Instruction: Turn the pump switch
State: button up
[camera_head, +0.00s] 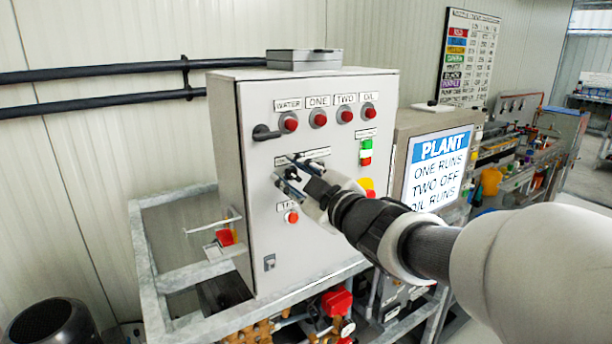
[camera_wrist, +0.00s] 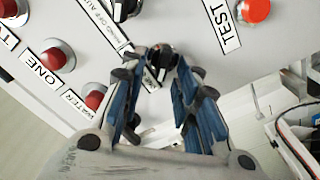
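The pump switch (camera_wrist: 160,62) is a black rotary knob on the grey control cabinet (camera_head: 262,240). In the wrist view it sits between my gripper's fingers, beside a label that reads partly "HAND OFF AUTO". My gripper (camera_wrist: 153,72) has blue-padded fingers spread apart on either side of the knob. I cannot tell whether a pad touches it. In the head view my gripper (camera_head: 288,172) is at the middle of the cabinet front, and its fingers hide part of the switch and label.
Red lamps labelled WATER (camera_head: 289,122), ONE, TWO and OIL line the cabinet top. A red TEST button (camera_head: 292,216) is below my gripper. Green and red buttons (camera_head: 366,152) are to the right. A screen (camera_head: 436,170) reads "PLANT ONE RUNS TWO OFF OIL RUNS". A black handle (camera_head: 265,133) protrudes nearby.

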jog(key=shift+s, duration=0.1)
jog(key=v, duration=1.2)
jog(key=s+d+f+m+g+h, duration=0.1)
jog(key=s+d+f+m+h, duration=0.15)
jog(key=d+m+h, duration=0.35)
jog(key=s+d+f+m+h, duration=0.1)
jog(key=d+f+m+h, duration=0.35)
jog(key=d, duration=0.25)
jog(key=s+a+f+m+g, duration=0.1)
jog(key=s+f+g, duration=0.3)
jog(key=s, duration=0.6)
jog(key=s+a+f+m+g, duration=0.1)
jog(key=s+f+m+g, duration=0.3)
jog(key=s+f, duration=0.5)
jog(key=shift+s+g, duration=0.6)
jog(key=shift+g, duration=0.1)
